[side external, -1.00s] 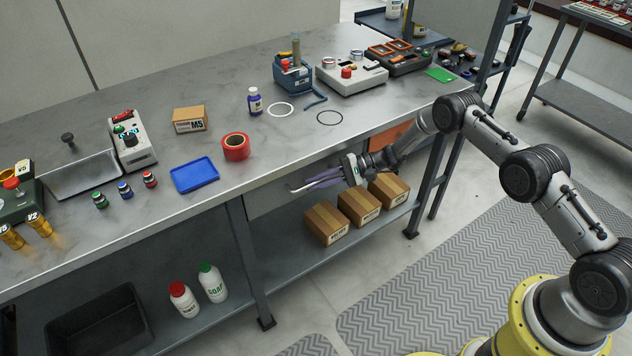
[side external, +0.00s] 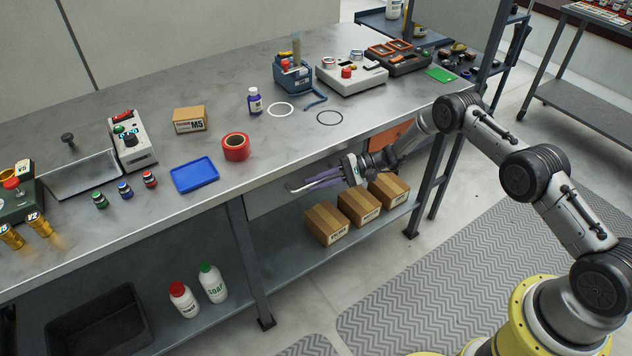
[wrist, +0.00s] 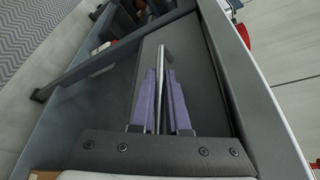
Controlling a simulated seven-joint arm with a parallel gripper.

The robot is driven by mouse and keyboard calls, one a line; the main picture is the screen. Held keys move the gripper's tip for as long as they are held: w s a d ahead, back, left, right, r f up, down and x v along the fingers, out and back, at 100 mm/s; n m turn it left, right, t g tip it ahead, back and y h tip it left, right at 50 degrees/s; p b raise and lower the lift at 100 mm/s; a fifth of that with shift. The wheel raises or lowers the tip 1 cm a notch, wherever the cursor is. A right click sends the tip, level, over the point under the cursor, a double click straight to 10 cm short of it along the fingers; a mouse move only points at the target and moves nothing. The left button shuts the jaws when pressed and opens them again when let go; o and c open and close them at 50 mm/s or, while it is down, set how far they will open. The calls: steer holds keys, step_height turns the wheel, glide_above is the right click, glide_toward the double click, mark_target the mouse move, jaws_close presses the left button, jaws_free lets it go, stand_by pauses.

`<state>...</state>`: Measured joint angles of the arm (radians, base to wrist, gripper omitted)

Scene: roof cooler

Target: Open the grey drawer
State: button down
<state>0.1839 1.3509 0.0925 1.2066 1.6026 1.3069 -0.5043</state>
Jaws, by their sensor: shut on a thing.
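The grey drawer (side external: 264,204) is under the bench top, and its front panel (wrist: 205,75) fills the middle of the wrist view. A metal bar handle (wrist: 161,62) runs along the front; its left end (side external: 291,188) sticks out past my fingers in the side view. My gripper (side external: 322,180) reaches in from the right under the bench edge. In the wrist view, its purple fingers (wrist: 161,100) lie on both sides of the bar, shut on it. Much of the drawer front is hidden by the bench edge and gripper in the side view. No clear gap shows around the drawer.
An orange drawer front (side external: 391,137) lies to the right behind my wrist. Several cardboard boxes (side external: 358,207) stand on the lower shelf below my gripper. A bench leg (side external: 249,262) is to the left. The floor in front is free.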

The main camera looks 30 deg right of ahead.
steer(key=shift+d, duration=0.1)
stand_by(0.4)
steer(key=s, duration=2.8)
steer(key=shift+s, duration=0.4)
steer(key=c, duration=1.2)
jaws_free()
steer(key=v, duration=1.3)
steer(key=shift+s+d+r, duration=0.15)
steer(key=shift+s+d, duration=0.1)
steer(key=shift+d, duration=0.05)
